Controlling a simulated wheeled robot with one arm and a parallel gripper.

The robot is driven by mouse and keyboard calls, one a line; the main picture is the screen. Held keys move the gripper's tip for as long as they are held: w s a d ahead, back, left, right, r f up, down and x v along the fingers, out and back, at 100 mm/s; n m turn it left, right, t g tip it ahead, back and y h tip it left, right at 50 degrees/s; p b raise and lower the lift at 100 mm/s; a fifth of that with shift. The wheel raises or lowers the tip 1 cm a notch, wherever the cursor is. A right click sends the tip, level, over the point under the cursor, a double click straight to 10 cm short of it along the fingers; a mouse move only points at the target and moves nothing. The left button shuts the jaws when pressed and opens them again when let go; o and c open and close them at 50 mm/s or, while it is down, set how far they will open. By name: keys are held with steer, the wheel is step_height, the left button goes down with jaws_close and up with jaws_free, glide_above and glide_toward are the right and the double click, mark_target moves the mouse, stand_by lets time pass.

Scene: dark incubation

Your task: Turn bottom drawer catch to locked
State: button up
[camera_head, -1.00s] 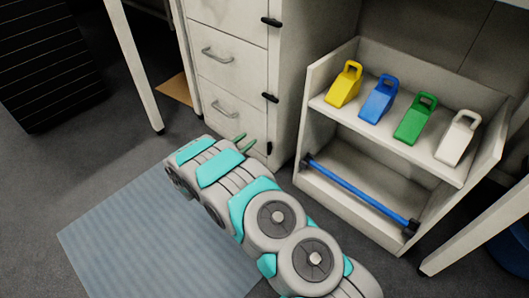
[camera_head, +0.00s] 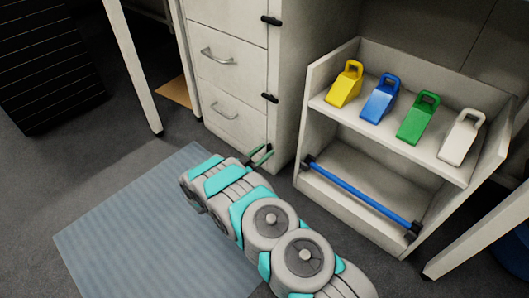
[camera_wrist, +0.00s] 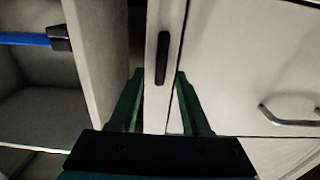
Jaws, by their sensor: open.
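The bottom drawer (camera_head: 232,116) is closed in the white cabinet. Its catch is a small black bar (camera_wrist: 162,58), upright along the edge strip beside the drawer front in the wrist view. In the head view it is largely hidden at my fingertips. My gripper (camera_head: 263,154) is open at the cabinet's lower right corner. In the wrist view its two green fingers (camera_wrist: 159,73) stand either side of the catch's near end; contact cannot be told. The middle catch (camera_head: 270,97) and upper catch (camera_head: 271,20) lie crosswise over the cabinet edge.
A white shelf unit (camera_head: 312,98) with yellow, blue, green and white holders stands right of the cabinet. A blue bar (camera_head: 362,194) runs across its lower front. A table leg (camera_head: 137,70) stands left. A blue-grey mat (camera_head: 130,235) covers floor.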

steer(key=shift+w+d, duration=0.15)
steer(key=shift+w, duration=0.05)
jaws_close()
stand_by(0.3)
